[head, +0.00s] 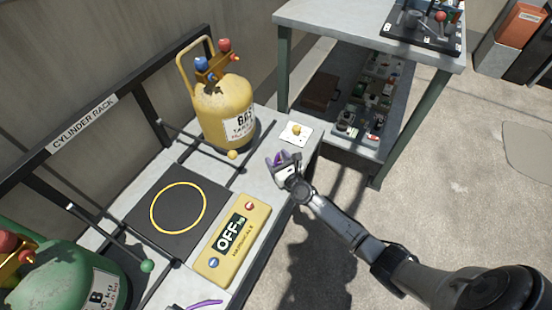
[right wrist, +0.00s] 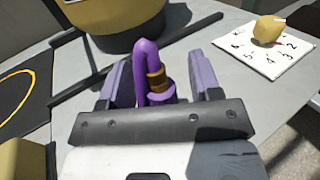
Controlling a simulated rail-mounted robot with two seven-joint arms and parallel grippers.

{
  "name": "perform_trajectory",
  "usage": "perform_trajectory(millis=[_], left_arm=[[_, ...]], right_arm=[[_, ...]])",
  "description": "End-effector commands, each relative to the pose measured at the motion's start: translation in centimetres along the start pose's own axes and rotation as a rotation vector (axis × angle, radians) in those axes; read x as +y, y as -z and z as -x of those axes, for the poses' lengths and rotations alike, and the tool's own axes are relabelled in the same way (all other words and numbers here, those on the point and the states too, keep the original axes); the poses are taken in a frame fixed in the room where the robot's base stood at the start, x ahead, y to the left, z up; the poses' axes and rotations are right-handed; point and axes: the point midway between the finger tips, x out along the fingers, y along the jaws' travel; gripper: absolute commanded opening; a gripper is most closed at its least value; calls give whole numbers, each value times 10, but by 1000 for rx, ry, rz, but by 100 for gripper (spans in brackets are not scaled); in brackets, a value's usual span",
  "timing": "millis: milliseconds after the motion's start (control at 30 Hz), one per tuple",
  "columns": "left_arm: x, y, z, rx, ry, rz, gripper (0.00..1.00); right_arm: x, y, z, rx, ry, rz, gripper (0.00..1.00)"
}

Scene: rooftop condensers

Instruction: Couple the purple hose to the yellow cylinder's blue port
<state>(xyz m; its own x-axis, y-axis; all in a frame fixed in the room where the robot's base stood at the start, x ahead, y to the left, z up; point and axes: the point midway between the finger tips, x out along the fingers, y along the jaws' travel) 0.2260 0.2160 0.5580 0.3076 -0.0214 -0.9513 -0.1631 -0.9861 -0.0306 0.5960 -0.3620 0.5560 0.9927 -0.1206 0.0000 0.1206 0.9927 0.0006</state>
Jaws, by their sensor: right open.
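The yellow cylinder (head: 222,108) stands upright at the rack's far end; its blue port (head: 201,64) is on top, left of a red one (head: 224,45). The cylinder's lower part shows in the right wrist view (right wrist: 112,22). My right gripper (head: 280,160) is over the bench's right edge, in front of the cylinder. In the right wrist view its purple-padded jaws are open either side of the purple hose (right wrist: 147,70), which has a brass collar; I cannot tell whether they touch it. A purple piece (head: 205,304) at the head view's bottom edge may be my left gripper or hose.
A white numbered card with a yellow knob (head: 296,130) lies beside the cylinder. A yellow scale reading OFF (head: 232,240) and a black pad with a yellow ring (head: 140,205) are nearer. A green cylinder (head: 60,275) stands lower left. Rack bars cross the bench.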

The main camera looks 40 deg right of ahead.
Motion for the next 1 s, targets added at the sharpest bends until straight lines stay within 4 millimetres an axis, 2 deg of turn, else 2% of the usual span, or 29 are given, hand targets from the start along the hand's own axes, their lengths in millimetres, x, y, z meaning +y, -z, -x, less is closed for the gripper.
perform_trajectory(millis=[200,500,1000], left_arm=[[1,0,-2,0,-3,3,0],[0,-1,-2,-1,1,0,0],[-3,-2,-3,-2,8,-9,0]], right_arm=[[0,0,-8,0,0,0,57],[0,0,-9,0,0,0,56],[0,0,-9,0,0,0,9]])
